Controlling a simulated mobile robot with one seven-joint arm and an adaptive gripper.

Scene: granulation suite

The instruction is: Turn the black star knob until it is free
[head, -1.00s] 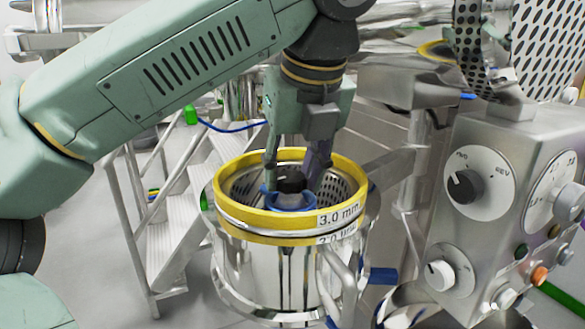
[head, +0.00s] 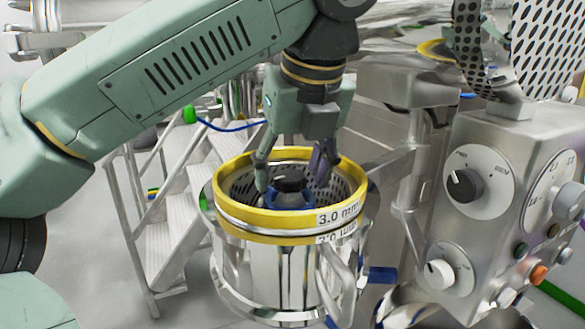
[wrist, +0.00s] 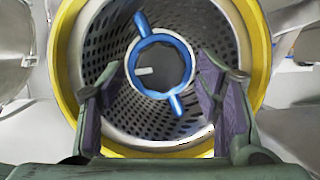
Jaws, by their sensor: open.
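The black star knob (head: 290,184) sits at the centre inside the round sieve basket, with a blue collar (head: 291,200) around its base. In the wrist view the knob (wrist: 165,66) is a dark disc with a pale mark on its left, inside the blue collar (wrist: 176,105) with two opposite arms. My gripper (head: 293,166) is open above the knob, its fingers spread to either side and apart from it. In the wrist view my gripper (wrist: 162,82) has one finger left and one right of the collar. The knob's underside and thread are hidden.
A yellow rim (head: 235,225) marked 3.0 mm surrounds the perforated basket wall (head: 343,183) close around my fingers. A steel control panel (head: 500,225) with dials stands at the right. Metal steps (head: 165,245) stand behind at the left.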

